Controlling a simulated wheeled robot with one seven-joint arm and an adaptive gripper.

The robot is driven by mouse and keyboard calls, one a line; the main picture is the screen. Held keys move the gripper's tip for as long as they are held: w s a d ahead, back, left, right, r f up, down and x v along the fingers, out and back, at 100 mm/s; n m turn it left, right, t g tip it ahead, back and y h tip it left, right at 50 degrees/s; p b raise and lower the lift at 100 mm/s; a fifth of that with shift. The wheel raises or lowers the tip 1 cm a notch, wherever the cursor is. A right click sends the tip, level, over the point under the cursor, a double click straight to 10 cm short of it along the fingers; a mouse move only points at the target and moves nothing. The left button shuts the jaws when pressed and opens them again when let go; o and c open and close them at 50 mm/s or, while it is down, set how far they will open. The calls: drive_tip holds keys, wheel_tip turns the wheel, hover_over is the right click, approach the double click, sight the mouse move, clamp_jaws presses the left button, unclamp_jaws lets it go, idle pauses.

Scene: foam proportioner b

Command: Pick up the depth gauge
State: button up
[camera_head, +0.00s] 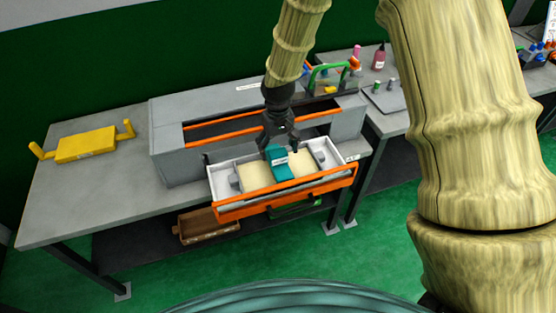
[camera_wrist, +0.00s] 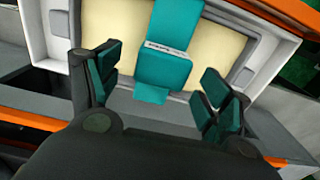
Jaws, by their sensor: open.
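The depth gauge appears to be the teal block with a small white label (camera_head: 279,162), lying across the cream lining of an open drawer. It also shows in the wrist view (camera_wrist: 165,70), at the top centre. My gripper (camera_head: 281,148) is over the drawer, at the far end of the teal block. In the wrist view my gripper's two teal-padded fingers (camera_wrist: 160,78) are spread wide, one on each side of the block's near end. Nothing is held between them. The label is too small to read, and the height gap is hard to judge.
The drawer has white walls and an orange front (camera_head: 285,192), and extends from a grey cabinet (camera_head: 172,150) with orange rails behind. A yellow handled piece (camera_head: 86,144) lies on the bench at left. A second bench at right carries bottles (camera_head: 379,59). A brown box (camera_head: 205,228) sits below.

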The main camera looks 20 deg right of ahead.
sight(278, 151)
drive_tip(key=shift+f+p, duration=0.6)
drive_tip(key=shift+f, duration=1.5)
drive_tip(key=shift+c, duration=0.4)
drive_tip(key=c, duration=1.1)
drive_tip(key=shift+r, duration=0.1)
